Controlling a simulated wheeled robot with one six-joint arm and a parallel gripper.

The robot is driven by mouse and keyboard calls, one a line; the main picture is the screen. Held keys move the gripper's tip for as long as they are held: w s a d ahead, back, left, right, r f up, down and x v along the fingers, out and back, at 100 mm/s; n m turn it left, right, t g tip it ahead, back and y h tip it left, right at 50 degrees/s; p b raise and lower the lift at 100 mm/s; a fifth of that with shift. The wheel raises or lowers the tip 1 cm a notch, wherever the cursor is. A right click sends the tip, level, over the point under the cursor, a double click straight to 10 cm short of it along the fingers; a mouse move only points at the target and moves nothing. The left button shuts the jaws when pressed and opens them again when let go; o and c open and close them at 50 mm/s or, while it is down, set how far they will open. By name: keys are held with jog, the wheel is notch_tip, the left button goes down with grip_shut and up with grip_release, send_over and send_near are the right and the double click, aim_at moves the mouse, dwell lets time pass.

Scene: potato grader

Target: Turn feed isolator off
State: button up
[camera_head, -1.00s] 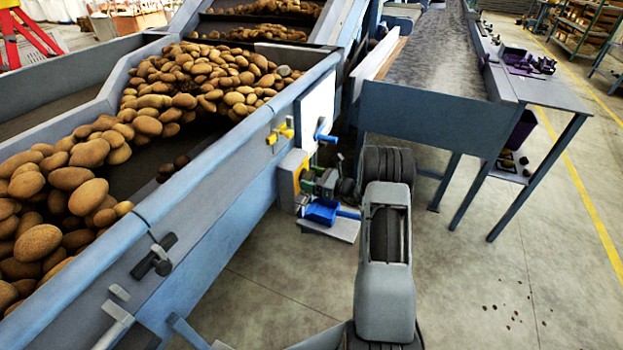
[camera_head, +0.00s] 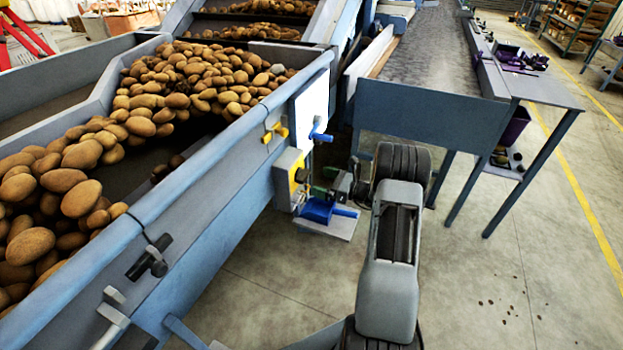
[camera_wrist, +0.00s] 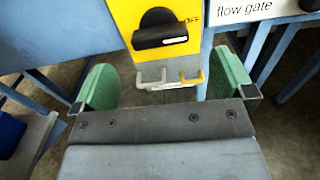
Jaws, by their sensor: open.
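The feed isolator is a yellow plate (camera_wrist: 122,15) with a black rotary knob (camera_wrist: 158,30), at the top middle of the wrist view. The knob's bar lies about level, with a white mark near its right end. The word OFF is printed to the right, just above the bar. In the head view the isolator's yellow face (camera_head: 296,175) shows edge-on on the machine's side. My gripper (camera_wrist: 165,82) is open and empty, with green pads wide apart. It stands back from the knob and appears not to touch it. In the head view my gripper (camera_head: 325,182) is just right of the isolator.
A white panel marked "flow gate" (camera_wrist: 262,9) is right of the isolator. A yellow handle (camera_head: 275,132) and a blue handle (camera_head: 320,134) stick out above it. A blue part (camera_head: 318,211) sits on a ledge below. The conveyor (camera_head: 430,115) stands behind my arm.

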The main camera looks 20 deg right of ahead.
jog(key=v, duration=0.7)
jog(key=shift+s+d, duration=0.25)
jog(key=s+a+f+n+g, duration=0.4)
jog(key=s+f+g, duration=0.1)
jog(key=s+a+r+n+g+h+p, duration=0.3)
jog(key=s+a+r+n+g, duration=0.3)
jog(key=n+g, duration=0.15)
jog(key=s+a+r+n+t+h+p, duration=0.1)
jog(key=s+a+r+n+h+p, duration=0.1)
jog(key=r+n, duration=0.3)
jog(key=s+a+r+n+h+p, duration=0.3)
jog(key=s+a+r+n+h, duration=0.1)
jog(key=r, duration=0.7)
jog(key=s+a+r+n+t+h+p, duration=0.1)
jog(key=s+a+r+n+h+p, duration=0.2)
jog(key=a+r+n, duration=0.2)
notch_tip(320, 180, up, 3)
jog(key=shift+a+r+n+t, duration=0.1)
jog(key=shift+a+n+t, duration=0.2)
jog(key=shift+n, duration=0.75)
jog(key=shift+a, duration=0.1)
jog(key=shift+c, duration=0.3)
